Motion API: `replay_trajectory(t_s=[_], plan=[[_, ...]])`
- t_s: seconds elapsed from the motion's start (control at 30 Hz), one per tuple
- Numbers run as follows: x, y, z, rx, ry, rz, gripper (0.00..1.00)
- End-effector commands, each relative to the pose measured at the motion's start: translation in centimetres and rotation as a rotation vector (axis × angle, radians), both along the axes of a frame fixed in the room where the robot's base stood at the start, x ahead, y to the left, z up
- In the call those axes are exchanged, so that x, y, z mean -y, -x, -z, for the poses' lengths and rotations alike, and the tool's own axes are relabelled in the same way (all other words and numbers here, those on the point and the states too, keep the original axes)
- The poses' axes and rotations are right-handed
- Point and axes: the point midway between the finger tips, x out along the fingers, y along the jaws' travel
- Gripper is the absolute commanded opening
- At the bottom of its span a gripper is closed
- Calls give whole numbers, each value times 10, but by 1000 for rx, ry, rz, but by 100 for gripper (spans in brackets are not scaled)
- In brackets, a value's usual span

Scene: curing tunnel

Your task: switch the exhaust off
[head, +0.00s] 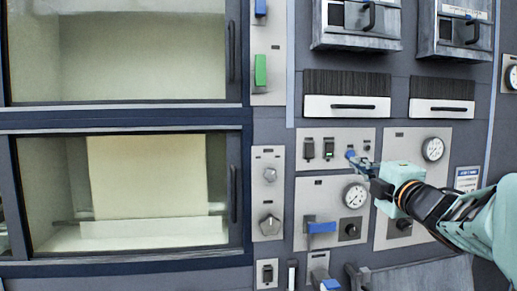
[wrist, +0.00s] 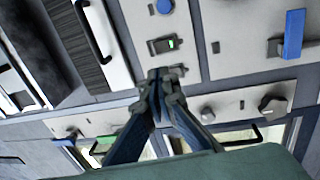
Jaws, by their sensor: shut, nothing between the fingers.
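A light control panel (head: 340,135) carries two small dark rocker switches, a left one (head: 309,150) and a right one (head: 328,148), with a blue knob (head: 351,154) to their right. My gripper (head: 362,164) is shut and empty, close to the blue knob in the head view. In the wrist view, its fingertips (wrist: 158,76) overlap the panel's lower end and partly hide it. I cannot tell whether they touch. No exhaust label is readable.
Below are a panel with a gauge (head: 356,195) and a blue lever (head: 321,228). A glazed oven door (head: 236,194) with a handle is at left. Drawers with dark handles (head: 347,106) sit above. Another gauge (head: 433,149) is near my arm.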

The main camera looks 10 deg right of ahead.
Motion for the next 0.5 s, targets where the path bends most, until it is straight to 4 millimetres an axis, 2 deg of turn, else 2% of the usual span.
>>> replay_trajectory(t_s=[0.17,0.5], plan=[[-1,-14,-2,-3,3,-4,0],[-3,-73,-10,-4,3,-3,0]])
